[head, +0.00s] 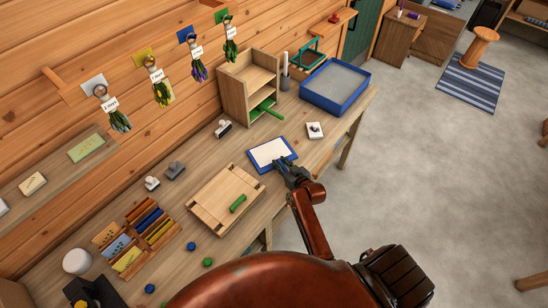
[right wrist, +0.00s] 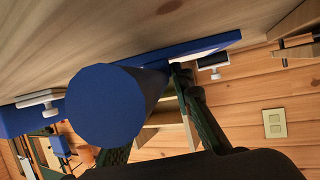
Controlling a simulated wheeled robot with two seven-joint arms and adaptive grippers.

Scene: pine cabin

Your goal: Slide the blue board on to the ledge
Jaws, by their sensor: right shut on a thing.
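The blue board (head: 261,163) is a flat panel with a blue rim and a white face. It lies on or just over the workbench, near its front edge, in the head view. In the right wrist view its blue edge (right wrist: 205,49) runs behind a thick blue round handle (right wrist: 105,105). My right gripper (head: 283,167) is at the board's near side, with its fingers shut on the board's handle. The handle hides part of the fingers. A narrow pale ledge (head: 60,170) runs along the wall at left, with cards on it. My left gripper is not in view.
A wooden tray (head: 212,216) with a green handle lies left of the board. A wooden shelf box (head: 234,97) and a blue-rimmed sand tray (head: 318,105) stand beyond it. Small stamps (head: 223,128) and a card rack (head: 106,235) take up the bench. Herb bundles hang above.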

